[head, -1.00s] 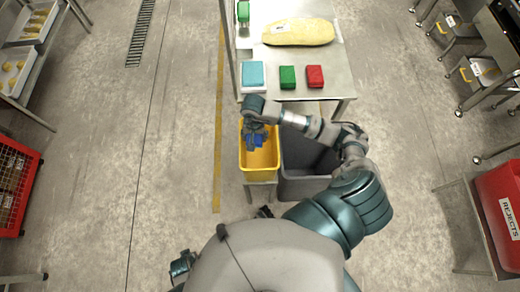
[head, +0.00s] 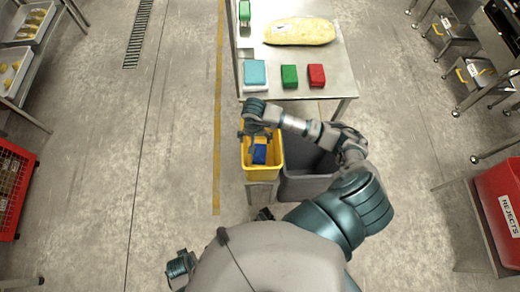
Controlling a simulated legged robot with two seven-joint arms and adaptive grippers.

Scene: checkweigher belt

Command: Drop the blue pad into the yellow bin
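The yellow bin (head: 277,172) stands on a low stand below the near edge of the steel table. The blue pad (head: 260,154) lies inside the bin, apart from my gripper as far as I can see; its upper part is partly covered. My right gripper (head: 255,135) is over the far part of the bin, fingers spread and nothing between them.
A grey bin (head: 305,187) stands right beside the yellow bin. On the steel table (head: 337,84) are a light-blue block (head: 255,72), a green block (head: 290,76), a red block (head: 317,75) and a yellowish sack (head: 300,31). A red rejects bin (head: 500,215) is at right.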

